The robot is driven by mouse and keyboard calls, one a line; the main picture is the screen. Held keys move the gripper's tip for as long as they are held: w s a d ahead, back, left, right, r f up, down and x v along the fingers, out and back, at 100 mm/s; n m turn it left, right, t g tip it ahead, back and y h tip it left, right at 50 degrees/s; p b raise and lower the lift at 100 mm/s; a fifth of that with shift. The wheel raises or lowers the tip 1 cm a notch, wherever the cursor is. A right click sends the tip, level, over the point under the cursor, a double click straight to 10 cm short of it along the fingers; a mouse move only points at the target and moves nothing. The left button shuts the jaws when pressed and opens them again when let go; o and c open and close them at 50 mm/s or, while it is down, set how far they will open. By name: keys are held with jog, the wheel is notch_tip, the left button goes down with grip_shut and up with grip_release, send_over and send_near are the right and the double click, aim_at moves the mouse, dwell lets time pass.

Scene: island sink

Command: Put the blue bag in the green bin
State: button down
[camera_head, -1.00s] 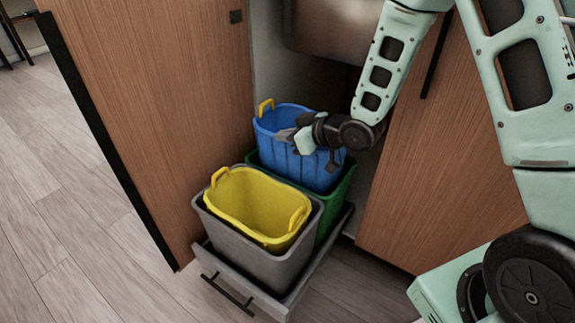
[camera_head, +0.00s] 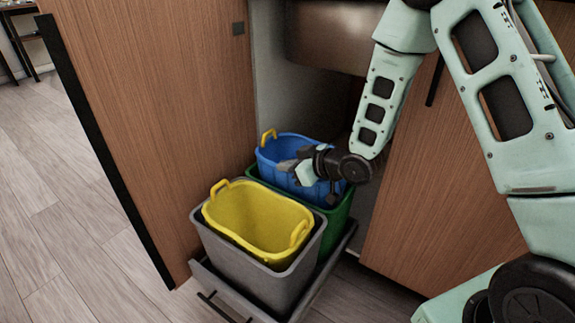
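The blue bag (camera_head: 284,180), a ribbed tub shape with a yellow handle at its left, sits mostly down inside the green bin (camera_head: 336,213), its upper part above the bin's rim. The green bin is behind the grey bin in the pull-out drawer. My gripper (camera_head: 297,170) is at the front right of the bag's rim and appears shut on it. The fingertips are small and partly hidden, and the bag's other handle is not visible behind them.
A grey bin (camera_head: 240,262) with a yellow liner (camera_head: 257,222) stands in front in the drawer (camera_head: 325,268). A wooden cabinet door (camera_head: 150,120) is close on the left, and another panel (camera_head: 435,190) on the right. A cabinet opening lies behind the bins.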

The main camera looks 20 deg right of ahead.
jog(key=shift+f, duration=0.1)
jog(key=c, duration=1.7)
grip_release()
jog(key=shift+r, duration=0.2)
jog(key=r+p+v, duration=0.1)
jog(key=p+v, duration=0.3)
jog(key=v, duration=0.4)
jog(key=s+a+r+g+h, duration=0.4)
jog(key=s+a+g, duration=0.1)
jog(key=s+a, duration=0.3)
jog(key=s+r+g+h, duration=0.1)
jog(key=s+g, duration=0.1)
jog(key=s, duration=0.4)
jog(key=s+a+r+g, duration=0.1)
jog(key=s+r, duration=0.1)
jog(key=s, duration=0.5)
jog(key=s+a+r+g+h, duration=0.1)
jog(key=s+r+g, duration=0.1)
jog(key=s, duration=0.4)
jog(key=shift+s+a+r+g+h, duration=0.15)
jog(key=shift+s+g+h, duration=0.15)
